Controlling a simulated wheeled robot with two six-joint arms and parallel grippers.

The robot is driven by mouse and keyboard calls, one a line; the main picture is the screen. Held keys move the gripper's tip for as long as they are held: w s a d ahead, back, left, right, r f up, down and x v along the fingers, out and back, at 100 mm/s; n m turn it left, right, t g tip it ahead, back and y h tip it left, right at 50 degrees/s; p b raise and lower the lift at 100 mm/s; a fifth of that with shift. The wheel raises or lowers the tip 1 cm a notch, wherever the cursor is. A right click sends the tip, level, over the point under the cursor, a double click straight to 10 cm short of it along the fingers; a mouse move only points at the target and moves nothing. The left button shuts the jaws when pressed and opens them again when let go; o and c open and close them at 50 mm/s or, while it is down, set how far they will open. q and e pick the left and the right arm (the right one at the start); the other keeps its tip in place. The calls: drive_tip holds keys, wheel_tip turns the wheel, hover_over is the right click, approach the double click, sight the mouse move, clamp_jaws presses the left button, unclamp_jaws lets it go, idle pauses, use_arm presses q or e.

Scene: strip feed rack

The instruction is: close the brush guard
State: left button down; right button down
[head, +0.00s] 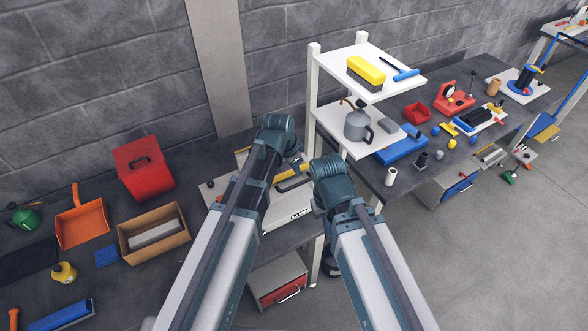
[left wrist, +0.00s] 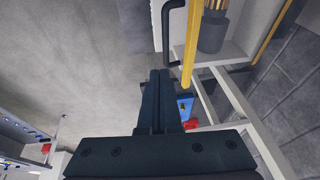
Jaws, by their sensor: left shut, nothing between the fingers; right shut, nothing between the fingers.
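A white machine (head: 288,214) on the bench has a yellow bar (head: 294,184) along its top and is partly hidden behind my arms. In the left wrist view, a long yellow bar (left wrist: 190,45) and a black bent handle (left wrist: 168,32) stand beyond my fingers, next to a grey cylinder with golden bristles (left wrist: 212,32). I cannot tell how far the guard is open. My left gripper (left wrist: 158,82) is shut and empty, with its tips below the handle and apart from it. My right arm bends in front of the machine's right side; its fingers are hidden behind it.
A white shelf (head: 375,90) stands close right of my arms, holding a brush and a grey can. A wooden box (head: 153,233), an orange dustpan (head: 82,224) and a red box (head: 143,168) are on the left bench. A red-fronted drawer (head: 279,283) is below.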

use_arm(q)
drive_tip(key=b, duration=0.8)
approach(299, 184)
drive_tip(key=x, duration=0.5)
drive_tip(key=shift+w+d+f+b, duration=0.15)
drive_tip(key=shift+f+b, duration=0.2)
drive_tip(key=shift+f, duration=0.25)
wheel_tip(299, 184, down, 8)
drive_tip(key=s+t+b, duration=0.1)
drive_tip(key=b, duration=0.7)
drive_tip(key=shift+s+d+y+b, duration=0.15)
drive_tip(key=shift+d+y+b, duration=0.1)
drive_tip(key=shift+y+b, duration=0.15)
